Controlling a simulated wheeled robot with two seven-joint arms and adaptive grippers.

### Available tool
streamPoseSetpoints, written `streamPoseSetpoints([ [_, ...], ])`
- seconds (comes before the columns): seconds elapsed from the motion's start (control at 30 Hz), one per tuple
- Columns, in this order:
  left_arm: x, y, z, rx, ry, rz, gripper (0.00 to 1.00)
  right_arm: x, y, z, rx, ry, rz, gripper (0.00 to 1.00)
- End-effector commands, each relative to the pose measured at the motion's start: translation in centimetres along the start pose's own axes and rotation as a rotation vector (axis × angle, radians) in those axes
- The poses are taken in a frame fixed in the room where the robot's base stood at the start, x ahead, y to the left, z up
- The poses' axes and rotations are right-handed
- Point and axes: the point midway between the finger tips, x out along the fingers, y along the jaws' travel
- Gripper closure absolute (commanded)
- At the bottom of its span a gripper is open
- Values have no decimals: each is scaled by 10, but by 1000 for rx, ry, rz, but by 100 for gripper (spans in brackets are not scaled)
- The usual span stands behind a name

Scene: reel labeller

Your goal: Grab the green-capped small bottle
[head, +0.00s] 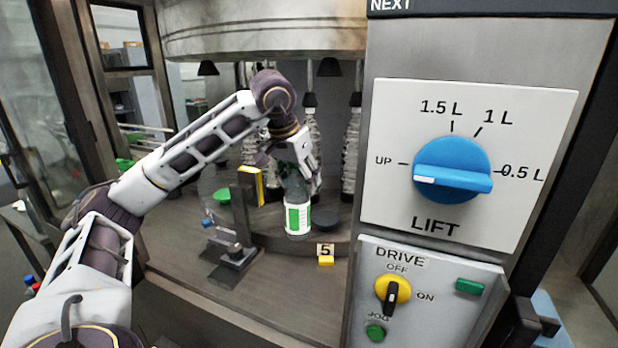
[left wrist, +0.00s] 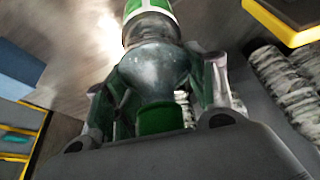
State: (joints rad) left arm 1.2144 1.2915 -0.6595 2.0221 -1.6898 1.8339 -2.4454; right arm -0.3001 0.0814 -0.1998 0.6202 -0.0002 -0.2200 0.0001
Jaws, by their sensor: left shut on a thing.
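The small bottle (head: 297,213) is clear, with a green and white label, and it hangs upright below my left gripper (head: 290,158). In the left wrist view the green cap (left wrist: 160,118) and clear shoulder (left wrist: 152,65) of the bottle lie between the two fingers of my left gripper (left wrist: 158,90). The fingers are shut on the bottle around its neck and shoulder. In the head view the cap is hidden by the gripper. I cannot tell whether the bottle's base touches the surface below. My right gripper is not in view.
A control panel (head: 470,240) with a blue lift knob (head: 452,170) fills the right side. A yellow block (head: 251,186) on a dark post stands left of the bottle. A yellow "5" marker (head: 325,254) sits in front.

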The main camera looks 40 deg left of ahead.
Motion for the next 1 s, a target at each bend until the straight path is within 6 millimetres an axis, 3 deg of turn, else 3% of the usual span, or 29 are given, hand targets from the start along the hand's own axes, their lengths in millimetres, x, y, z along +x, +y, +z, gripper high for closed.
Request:
streamPoseSetpoints([
  [0.23, -9, 0, 20, 0, 3, 0, 100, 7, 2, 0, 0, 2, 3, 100],
  [0.6, -12, 0, 26, -1, 2, 0, 100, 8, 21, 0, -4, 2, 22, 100],
  [1.0, -12, 0, 26, 0, 3, 1, 100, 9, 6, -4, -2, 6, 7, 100],
])
